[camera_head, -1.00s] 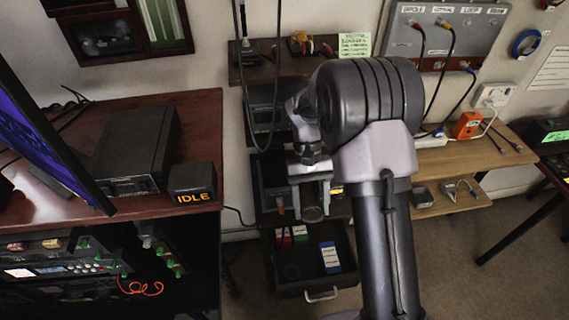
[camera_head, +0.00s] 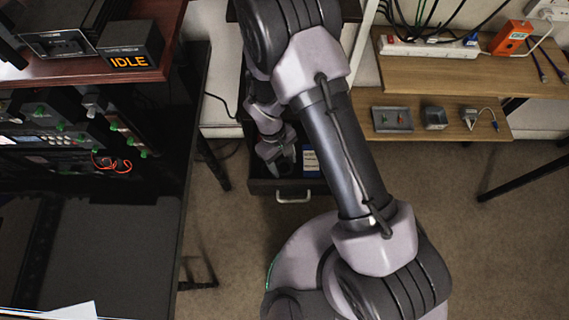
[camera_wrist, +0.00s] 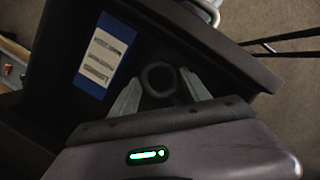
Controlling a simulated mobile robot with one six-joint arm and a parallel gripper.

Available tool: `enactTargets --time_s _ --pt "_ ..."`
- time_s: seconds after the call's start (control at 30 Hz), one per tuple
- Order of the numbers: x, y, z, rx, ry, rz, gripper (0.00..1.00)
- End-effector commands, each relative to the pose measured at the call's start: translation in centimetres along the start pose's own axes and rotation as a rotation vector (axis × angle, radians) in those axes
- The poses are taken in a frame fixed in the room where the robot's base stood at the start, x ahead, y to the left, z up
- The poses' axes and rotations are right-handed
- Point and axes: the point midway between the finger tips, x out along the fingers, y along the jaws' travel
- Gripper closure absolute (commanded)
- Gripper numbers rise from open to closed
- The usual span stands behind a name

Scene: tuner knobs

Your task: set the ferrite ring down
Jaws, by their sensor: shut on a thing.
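The ferrite ring (camera_wrist: 146,80) is a dark grey ring between my two fingertips in the wrist view. My gripper (camera_wrist: 160,88) is shut on it. Below the ring is the dark inside of an open drawer (camera_wrist: 215,50); I cannot tell whether the ring touches the drawer floor. In the head view my gripper (camera_head: 275,158) reaches down into the same drawer (camera_head: 262,188), and the ring cannot be made out there.
A blue box with a white label (camera_wrist: 105,55) lies in the drawer beside my left-hand finger. The drawer has a pale front handle (camera_head: 294,197). A wooden shelf (camera_head: 405,118) with small metal parts stands to the right, and a dark desk (camera_head: 90,65) to the left.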

Motion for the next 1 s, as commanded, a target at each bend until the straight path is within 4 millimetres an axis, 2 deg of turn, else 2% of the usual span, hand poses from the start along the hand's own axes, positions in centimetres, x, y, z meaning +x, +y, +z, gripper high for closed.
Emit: enactTargets --time_s 0.67,0.7,0.8,1.0 --pt "1.5 0.0 -0.3 0.001 -0.001 0.000 0.95" --pt "1.5 0.0 -0.3 0.001 -0.002 -0.001 0.43" --pt "1.6 0.0 -0.3 0.000 -0.003 -0.001 0.23" --pt "1.7 -0.1 -0.3 0.000 -0.001 -0.001 0.23"
